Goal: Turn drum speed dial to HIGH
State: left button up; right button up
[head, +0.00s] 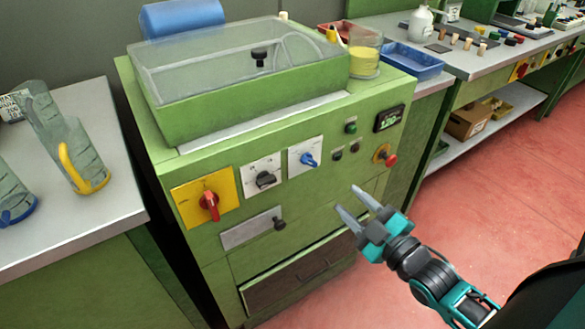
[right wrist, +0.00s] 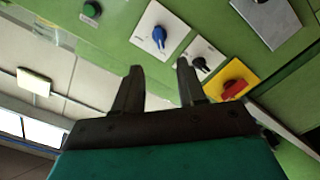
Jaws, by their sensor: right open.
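The green machine's front panel carries a blue dial (head: 309,159) on a white plate and a black dial (head: 265,180) on another white plate to its left. The labels are too small to read, so I cannot tell which is the drum speed dial. My right gripper (head: 349,198) is open and empty, in front of the panel, to the right of and below the blue dial, touching nothing. In the right wrist view, the blue dial (right wrist: 159,37) appears beyond the fingertips and the black dial (right wrist: 200,64) near one fingertip. My left gripper is out of view.
A red rotary switch (head: 209,201) on a yellow plate is left of the dials. Floor right of the machine is clear.

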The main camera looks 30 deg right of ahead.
aim_at(312, 164)
jog(key=w, duration=0.4)
jog(key=w+b, duration=0.1)
jog(key=w, duration=0.3)
jog(key=w+a, duration=0.1)
jog(key=w, duration=0.4)
jog(key=shift+c, duration=0.4)
jog(key=c, duration=0.7)
